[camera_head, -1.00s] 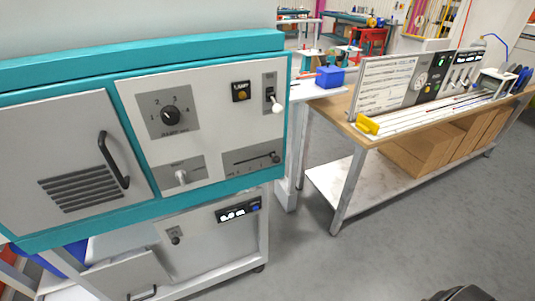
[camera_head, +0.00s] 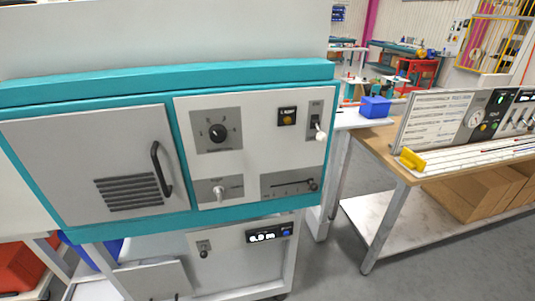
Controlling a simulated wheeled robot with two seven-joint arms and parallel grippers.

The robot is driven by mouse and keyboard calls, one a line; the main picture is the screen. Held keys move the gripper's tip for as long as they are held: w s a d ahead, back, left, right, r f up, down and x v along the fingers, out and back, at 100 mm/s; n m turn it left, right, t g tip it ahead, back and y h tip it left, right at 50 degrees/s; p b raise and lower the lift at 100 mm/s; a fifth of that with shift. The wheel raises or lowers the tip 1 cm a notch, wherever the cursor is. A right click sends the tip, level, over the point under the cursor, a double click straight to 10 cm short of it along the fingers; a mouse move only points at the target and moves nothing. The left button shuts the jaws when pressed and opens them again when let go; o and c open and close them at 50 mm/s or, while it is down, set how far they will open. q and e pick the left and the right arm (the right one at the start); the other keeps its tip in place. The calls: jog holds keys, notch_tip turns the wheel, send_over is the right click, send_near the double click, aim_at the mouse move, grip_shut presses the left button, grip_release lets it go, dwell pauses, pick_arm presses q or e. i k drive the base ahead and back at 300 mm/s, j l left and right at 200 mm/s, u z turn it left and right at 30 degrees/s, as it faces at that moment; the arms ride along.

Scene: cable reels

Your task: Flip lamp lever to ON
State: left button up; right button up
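The lamp lever (camera_head: 320,133) is a small switch with a white knob at the upper right of the light panel on the teal machine (camera_head: 160,83). Its knob sits toward the lower end of its grey plate. The plate's lettering is too small to read. Left of it is a dark lamp indicator (camera_head: 287,116) with a dull amber light. Neither of my grippers shows in this view.
The panel also has a rotary dial (camera_head: 217,132), a toggle (camera_head: 219,192) and a slider (camera_head: 313,185). A black-handled door (camera_head: 95,165) fills the left side. A wooden-topped bench (camera_head: 378,146) stands at right, with open grey floor before it.

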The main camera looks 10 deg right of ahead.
aim_at(321, 136)
jog(key=i+l+u, duration=0.1)
jog(key=l, duration=0.3)
jog(key=i+l+u, duration=0.1)
jog(key=l, duration=0.35)
jog(key=i+l+u, duration=0.1)
jog(key=i+l, duration=0.15)
jog(key=l, duration=0.15)
jog(key=i+l+u, duration=0.1)
jog(key=l, duration=0.35)
jog(key=i+l+u, duration=0.1)
jog(key=l, duration=0.35)
